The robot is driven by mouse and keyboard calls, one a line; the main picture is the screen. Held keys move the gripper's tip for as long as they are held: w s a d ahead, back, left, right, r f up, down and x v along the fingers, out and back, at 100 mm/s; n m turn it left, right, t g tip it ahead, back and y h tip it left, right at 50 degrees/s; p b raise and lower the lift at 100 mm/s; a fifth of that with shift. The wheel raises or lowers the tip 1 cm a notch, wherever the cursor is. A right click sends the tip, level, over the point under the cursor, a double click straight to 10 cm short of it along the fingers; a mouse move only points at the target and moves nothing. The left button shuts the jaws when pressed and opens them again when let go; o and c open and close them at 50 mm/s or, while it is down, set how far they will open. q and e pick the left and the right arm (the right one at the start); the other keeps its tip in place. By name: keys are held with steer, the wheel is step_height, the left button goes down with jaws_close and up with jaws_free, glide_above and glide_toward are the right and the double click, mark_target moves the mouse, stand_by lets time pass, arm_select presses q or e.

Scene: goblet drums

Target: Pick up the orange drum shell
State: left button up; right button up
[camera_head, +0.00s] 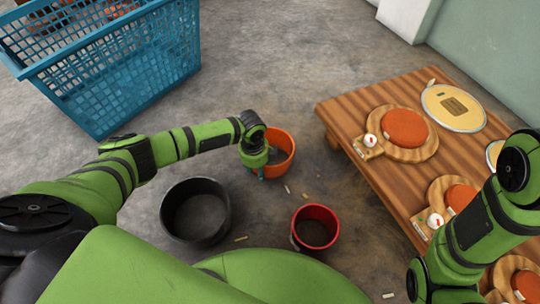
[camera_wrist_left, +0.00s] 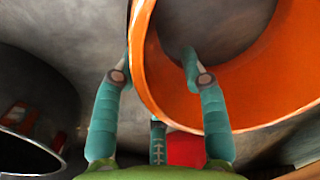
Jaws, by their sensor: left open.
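The orange drum shell (camera_head: 285,150) stands on the concrete floor, its round opening facing up in the head view. My left gripper (camera_head: 262,174) reaches down at its near left rim and covers part of it. In the left wrist view the orange shell (camera_wrist_left: 250,100) fills the upper right. My left gripper (camera_wrist_left: 158,55) is open there, with one teal finger inside the shell's opening and another outside, so the wall lies between them. Whether any finger touches the wall I cannot tell. My right arm shows at the right, but its fingers are out of view.
A black shell (camera_head: 196,211) stands left of my left gripper and a red shell (camera_head: 315,227) stands to the right. Small wooden scraps (camera_head: 305,196) lie between. A blue plastic crate (camera_head: 105,65) is at the upper left. A wooden table (camera_head: 350,108) with round boards stands right.

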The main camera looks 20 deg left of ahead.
arm_select(q)
jaws_close()
steer(key=shift+r, duration=0.15)
